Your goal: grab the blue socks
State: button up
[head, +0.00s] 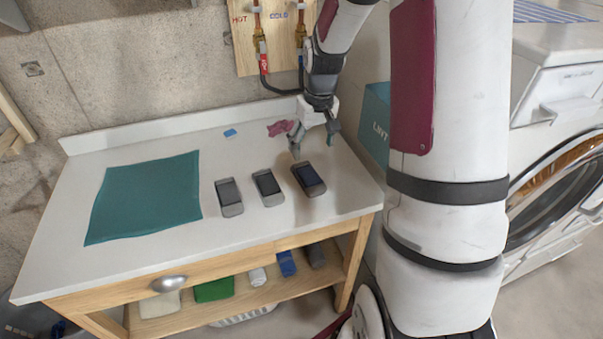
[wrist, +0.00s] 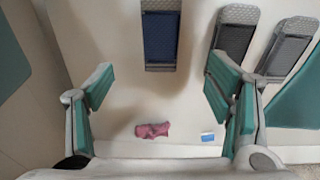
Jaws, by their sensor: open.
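A flat dark blue item with a grey edge (head: 308,179), which looks like the blue socks, lies on the white worktop, rightmost of three similar items. In the wrist view the blue piece (wrist: 160,38) is at the top centre, ahead of the fingers. My gripper (head: 314,143) is open and empty above the worktop, on the wall side of the blue item.
Two grey items (head: 229,196) (head: 268,187) lie left of the blue one. A teal cloth (head: 145,197) covers the left worktop. A pink cloth (head: 280,128) and small blue piece (head: 231,133) lie near the wall. Another blue bundle (head: 286,263) is on the lower shelf.

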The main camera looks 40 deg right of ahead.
send_over(309, 176)
notch_tip(309, 176, down, 7)
jog(key=shift+s+r, duration=0.15)
notch_tip(309, 176, down, 4)
jog(key=shift+f+p, duration=0.1)
jog(key=shift+p, duration=0.25)
jog(key=shift+w+d+f, duration=0.1)
jog(key=shift+w+f, duration=0.15)
jog(key=shift+f, duration=0.4)
jog(key=shift+c, duration=0.5)
jog(key=c, duration=1.1)
